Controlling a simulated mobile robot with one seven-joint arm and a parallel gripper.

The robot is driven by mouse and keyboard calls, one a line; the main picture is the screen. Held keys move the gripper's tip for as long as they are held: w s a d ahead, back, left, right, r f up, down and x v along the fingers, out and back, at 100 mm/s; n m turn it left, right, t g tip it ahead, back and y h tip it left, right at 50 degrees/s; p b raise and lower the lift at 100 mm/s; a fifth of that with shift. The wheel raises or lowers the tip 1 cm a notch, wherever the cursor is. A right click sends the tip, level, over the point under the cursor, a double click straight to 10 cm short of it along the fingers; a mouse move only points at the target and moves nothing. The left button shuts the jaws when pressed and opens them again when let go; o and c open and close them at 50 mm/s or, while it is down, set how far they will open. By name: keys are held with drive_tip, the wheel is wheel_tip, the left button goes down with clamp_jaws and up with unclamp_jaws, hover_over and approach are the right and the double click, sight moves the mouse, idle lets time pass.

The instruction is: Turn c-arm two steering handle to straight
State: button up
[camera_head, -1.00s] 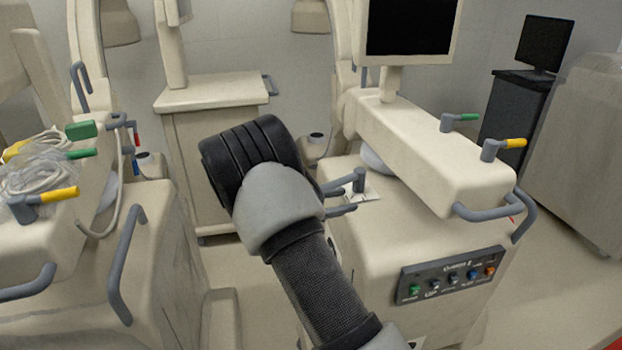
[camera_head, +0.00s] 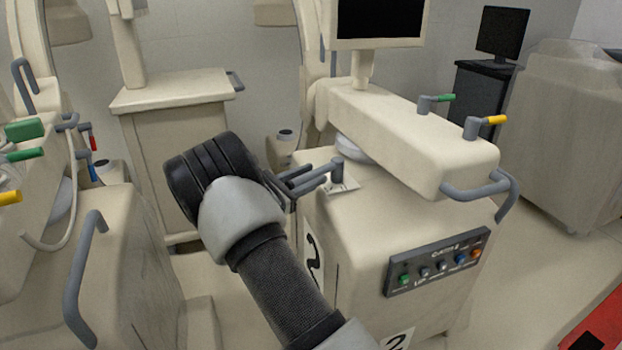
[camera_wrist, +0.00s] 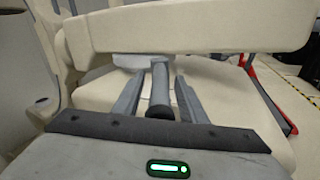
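C-arm two is the cream cart (camera_head: 350,215) on the right, with a "2" label low on its body. Its steering handle (camera_head: 338,172) is a short grey upright post with a lever, over a white label on the cart top. My gripper (camera_head: 322,173) reaches to the handle from the left in the head view. In the wrist view, the grey handle (camera_wrist: 160,88) lies between the two fingers of my gripper (camera_wrist: 160,78). The fingers are apart, with narrow gaps beside the handle, so it is not visibly clamped. The handle's base is partly hidden.
A cream beam (camera_head: 400,135) with green and yellow levers overhangs the cart top close to the handle. A button panel (camera_head: 438,262) is on the cart's side. Another cart (camera_head: 120,265) stands at left. Open floor (camera_head: 535,255) lies at right.

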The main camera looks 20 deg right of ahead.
drive_tip(key=shift+w+d, duration=0.1)
drive_tip(key=shift+d, duration=0.15)
clamp_jaws()
